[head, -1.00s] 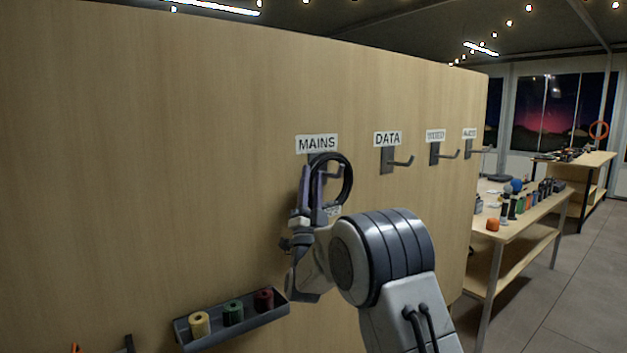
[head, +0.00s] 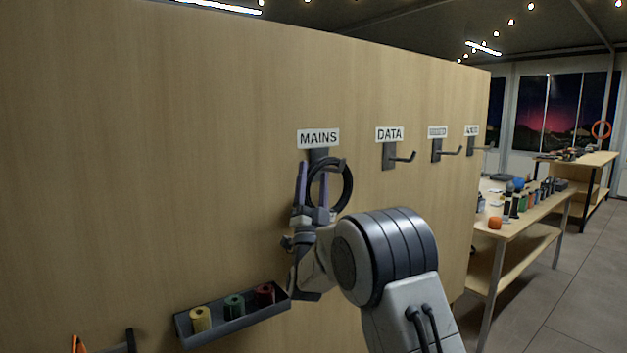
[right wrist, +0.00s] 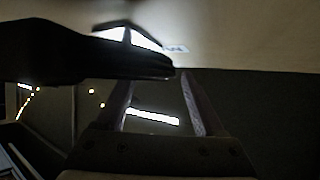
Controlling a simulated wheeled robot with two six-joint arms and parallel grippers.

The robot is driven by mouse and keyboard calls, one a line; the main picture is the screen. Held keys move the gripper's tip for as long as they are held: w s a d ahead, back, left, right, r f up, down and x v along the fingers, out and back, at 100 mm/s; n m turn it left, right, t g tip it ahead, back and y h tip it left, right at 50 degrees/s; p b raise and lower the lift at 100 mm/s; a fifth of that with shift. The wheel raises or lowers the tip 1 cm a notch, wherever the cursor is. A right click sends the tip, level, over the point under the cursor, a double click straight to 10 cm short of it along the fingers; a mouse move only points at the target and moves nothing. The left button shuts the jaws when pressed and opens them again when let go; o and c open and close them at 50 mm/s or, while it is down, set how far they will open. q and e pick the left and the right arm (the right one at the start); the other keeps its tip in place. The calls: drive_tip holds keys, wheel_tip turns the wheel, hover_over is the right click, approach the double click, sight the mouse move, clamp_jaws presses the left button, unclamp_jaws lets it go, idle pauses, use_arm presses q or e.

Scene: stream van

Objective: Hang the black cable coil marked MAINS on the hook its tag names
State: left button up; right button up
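The black cable coil (head: 348,190) is upright against the panel below the MAINS label (head: 318,138). Its top is at the MAINS hook (head: 319,156), and it appears to hang there. My right gripper (head: 315,170) is at the coil's left side, its two purple fingers spread apart. The right wrist view also shows the fingers apart (right wrist: 156,88), with the dark coil (right wrist: 85,55) just beyond their tips and nothing clearly pinched. The coil's tag cannot be read. My left gripper is not in view.
Further hooks run to the right, including the empty DATA hook (head: 392,156). A tray (head: 240,325) with several coloured rolls is fixed low on the panel. A workbench (head: 520,228) with small items stands at the right.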

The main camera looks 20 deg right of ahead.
drive_tip(key=b+v, duration=0.4)
drive_tip(key=v, duration=0.6)
drive_tip(key=s+d+b, duration=0.2)
drive_tip(key=s+b, duration=0.2)
drive_tip(key=s, duration=0.3)
drive_tip(key=shift+s+d+f, duration=0.15)
drive_tip(key=shift+s+d, duration=0.15)
drive_tip(key=shift+s, duration=0.1)
